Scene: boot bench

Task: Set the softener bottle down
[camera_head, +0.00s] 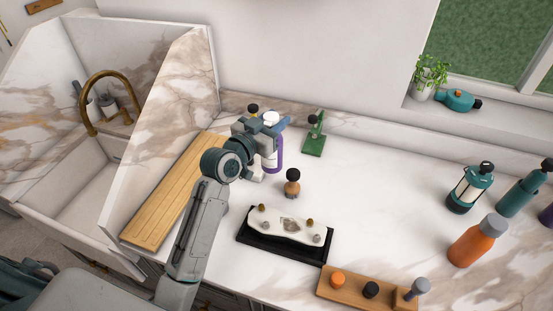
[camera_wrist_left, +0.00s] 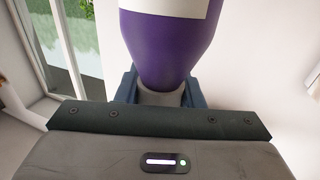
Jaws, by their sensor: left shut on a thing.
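The softener bottle (camera_head: 277,155) is purple with a white label and a pale cap (camera_head: 271,117). It stands upright over the white counter (camera_head: 380,205), near the back wall. My left gripper (camera_head: 262,125) is shut on it near its top, with blue fingers on either side of the cap. The wrist view shows the purple body (camera_wrist_left: 168,45) and the grey neck between the fingers (camera_wrist_left: 160,97). The gripper and arm hide part of the bottle. I cannot tell whether its base touches the counter. My right gripper is out of view.
A small brown bottle (camera_head: 292,184) and a green stand (camera_head: 314,138) are close by. A wooden board (camera_head: 178,195) lies left. A black tray (camera_head: 257,240) with a white plate sits in front. An orange bottle (camera_head: 474,244) stands right; the counter's middle is clear.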

